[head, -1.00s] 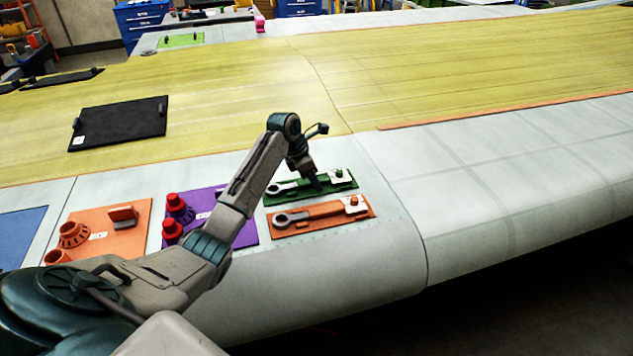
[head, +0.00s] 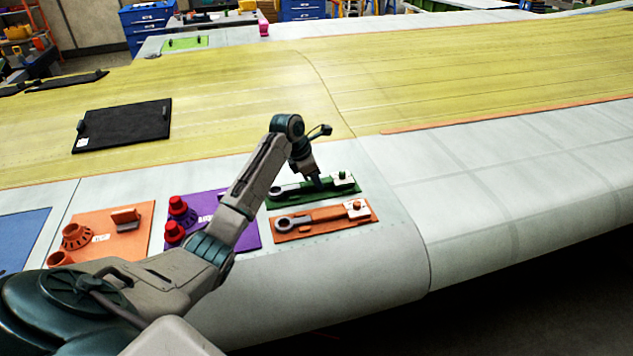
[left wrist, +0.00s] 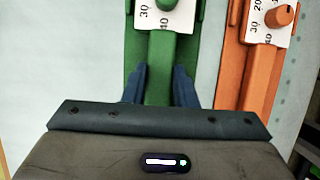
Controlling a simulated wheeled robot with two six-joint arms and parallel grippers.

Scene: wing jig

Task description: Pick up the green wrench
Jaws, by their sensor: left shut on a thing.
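The green wrench (head: 290,190) lies along its green mat (head: 283,205) on the pale wing edge. My left gripper (head: 318,184) points down onto the middle of the wrench. In the left wrist view, the two dark blue fingers of the left gripper (left wrist: 159,88) stand on either side of the green wrench handle (left wrist: 160,65) and are shut on it. The wrench appears to be at mat level; I cannot tell if it is lifted. My right gripper is in neither view.
An orange wrench (head: 310,218) on an orange mat lies just in front. Red-capped parts (head: 177,206) sit on a purple mat (head: 245,238) to the left, beneath my arm. An orange mat (head: 142,215) with orange parts lies farther left. The wing surface to the right is clear.

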